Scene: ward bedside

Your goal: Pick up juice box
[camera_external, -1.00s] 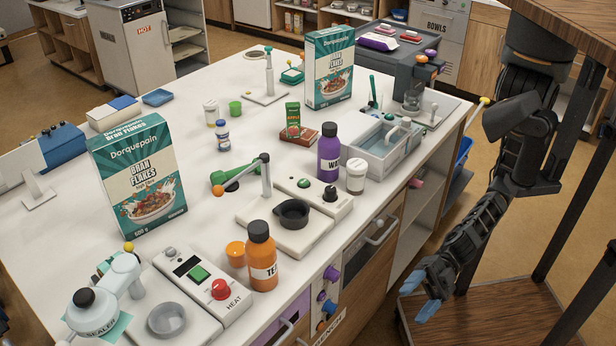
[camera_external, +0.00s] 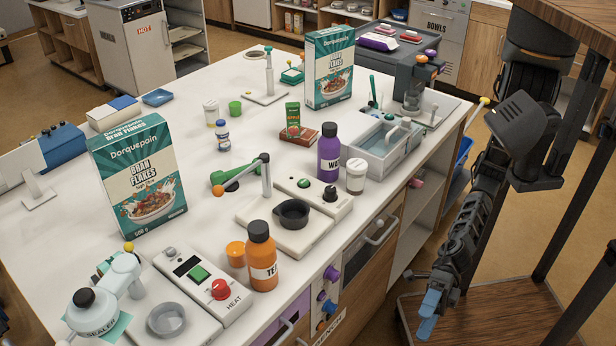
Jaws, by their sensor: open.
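The juice box (camera_external: 293,118) is a small green upright carton with a red lower part. It stands on the white bench top (camera_external: 190,110), right behind a flat brown-red box and left of the purple bottle. My gripper (camera_external: 428,318), with blue fingertips, hangs low at the right, beyond the bench's front edge and well below its top. It is far from the juice box and holds nothing that I can see. The fingers look close together from this angle, but they are open.
A purple bottle (camera_external: 329,153), a white-lidded jar (camera_external: 356,176) and a grey sink tray (camera_external: 384,148) stand near the juice box. Two cereal boxes (camera_external: 138,175) (camera_external: 330,68) are tall obstacles. An orange bottle (camera_external: 262,256) stands near the front edge. A wooden stand with dark posts (camera_external: 480,318) surrounds my arm.

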